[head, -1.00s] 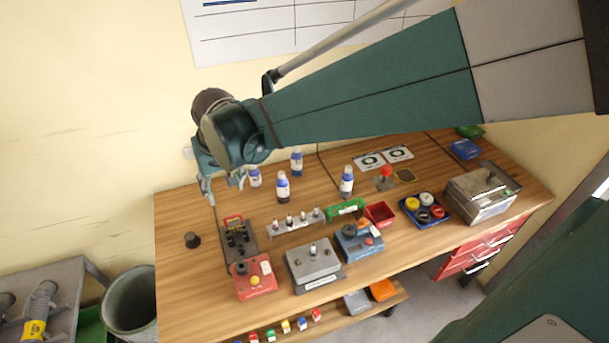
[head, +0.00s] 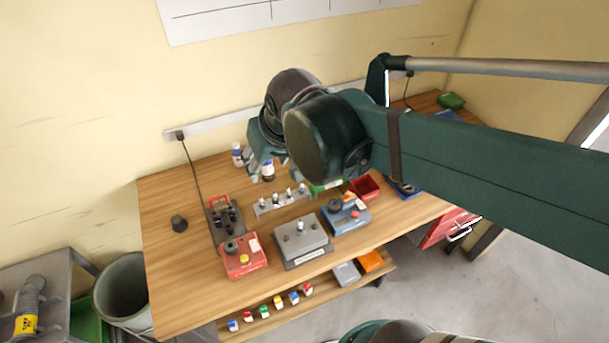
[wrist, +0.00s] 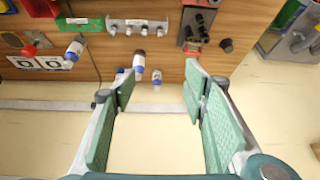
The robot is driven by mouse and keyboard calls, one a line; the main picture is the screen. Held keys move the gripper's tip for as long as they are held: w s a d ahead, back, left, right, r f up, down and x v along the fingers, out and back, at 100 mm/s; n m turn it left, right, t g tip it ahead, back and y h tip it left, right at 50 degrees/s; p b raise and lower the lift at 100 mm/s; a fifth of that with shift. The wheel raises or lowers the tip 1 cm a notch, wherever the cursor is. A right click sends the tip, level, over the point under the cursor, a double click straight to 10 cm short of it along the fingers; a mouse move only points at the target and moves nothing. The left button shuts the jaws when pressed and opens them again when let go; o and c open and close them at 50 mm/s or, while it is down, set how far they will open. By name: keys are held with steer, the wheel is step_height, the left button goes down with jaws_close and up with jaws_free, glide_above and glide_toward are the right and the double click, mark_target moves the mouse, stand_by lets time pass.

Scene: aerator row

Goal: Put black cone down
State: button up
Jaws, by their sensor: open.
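The small black cone (head: 179,223) stands on the wooden table near its left end, apart from everything around it. It also shows in the wrist view (wrist: 227,46), beyond the fingertips and to the right. My gripper (head: 268,165) is at the back of the table, to the right of the cone and away from it. In the wrist view my gripper (wrist: 160,86) has its green-padded fingers wide apart with nothing between them. In the head view the arm hides part of the back and right of the table.
White-and-blue bottles (head: 238,155) stand near my gripper at the back. A metal rack (head: 281,199), a red box (head: 242,258), a grey box (head: 303,242) and a blue box (head: 345,214) fill the middle. Bare wood surrounds the cone. A bin (head: 123,288) stands left of the table.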

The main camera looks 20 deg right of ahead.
steer(key=s+d+t, duration=0.1)
steer(key=s+d, duration=0.5)
steer(key=s, duration=0.2)
steer(key=shift+f+m+t+h, duration=0.2)
steer(key=shift+m+t+h, duration=0.1)
steer(key=shift+d+f, duration=0.1)
step_height(320, 180, down, 7)
steer(key=b, duration=0.7)
steer(key=shift+f, duration=0.1)
stand_by(1.0)
